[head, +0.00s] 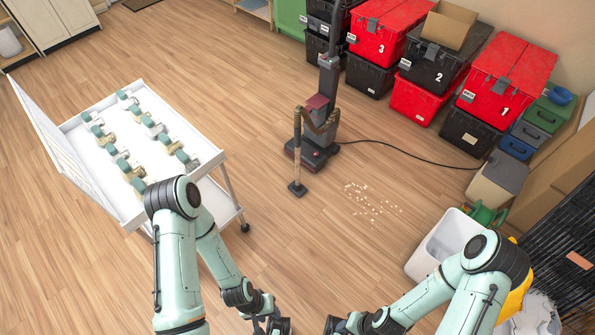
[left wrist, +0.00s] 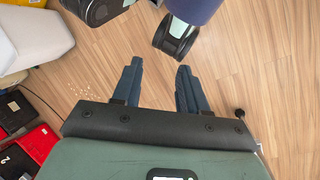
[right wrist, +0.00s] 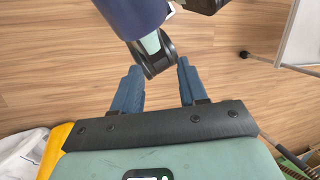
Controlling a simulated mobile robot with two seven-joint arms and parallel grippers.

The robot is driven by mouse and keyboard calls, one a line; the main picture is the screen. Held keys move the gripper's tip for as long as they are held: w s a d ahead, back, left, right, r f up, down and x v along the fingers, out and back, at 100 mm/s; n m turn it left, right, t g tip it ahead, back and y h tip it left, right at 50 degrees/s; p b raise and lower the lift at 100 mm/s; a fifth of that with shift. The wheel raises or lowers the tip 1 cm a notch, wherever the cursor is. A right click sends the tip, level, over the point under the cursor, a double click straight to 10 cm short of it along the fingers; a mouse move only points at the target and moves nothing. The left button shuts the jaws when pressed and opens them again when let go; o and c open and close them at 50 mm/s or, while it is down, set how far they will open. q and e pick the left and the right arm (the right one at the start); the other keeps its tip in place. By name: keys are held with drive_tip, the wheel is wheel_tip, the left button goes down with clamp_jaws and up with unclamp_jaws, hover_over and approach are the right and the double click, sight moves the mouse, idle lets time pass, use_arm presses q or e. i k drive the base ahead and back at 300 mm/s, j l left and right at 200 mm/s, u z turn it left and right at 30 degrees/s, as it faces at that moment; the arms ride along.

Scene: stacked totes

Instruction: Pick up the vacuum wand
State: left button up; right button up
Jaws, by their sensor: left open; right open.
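The vacuum wand (head: 297,152) is a thin, upright tube with a small dark floor head resting on the wood floor, in the head view's middle. It stands just in front of the dark upright vacuum cleaner (head: 313,150), and a ribbed hose loops between them. My left gripper (head: 272,327) is at the bottom edge of the head view, well short of the wand. Its blue fingers are apart and empty in the left wrist view (left wrist: 159,66). My right gripper (head: 335,326) is also low; its fingers are apart and empty in the right wrist view (right wrist: 160,66).
A white cart (head: 133,222) with rows of small items stands left. Small pale bits (head: 368,202) lie on the floor right of the wand. A white bin (head: 447,240) stands right. Floor before the wand is clear.

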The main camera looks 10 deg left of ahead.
sight(299, 188)
drive_tip(key=i+l+u, duration=0.1)
drive_tip(key=i, duration=0.45)
drive_tip(key=i+l, duration=0.1)
drive_tip(key=i, duration=0.4)
drive_tip(key=i+l+u, duration=0.15)
drive_tip(key=i, duration=0.35)
drive_tip(key=i+l, duration=0.15)
drive_tip(key=i, duration=0.4)
drive_tip(key=u, duration=0.05)
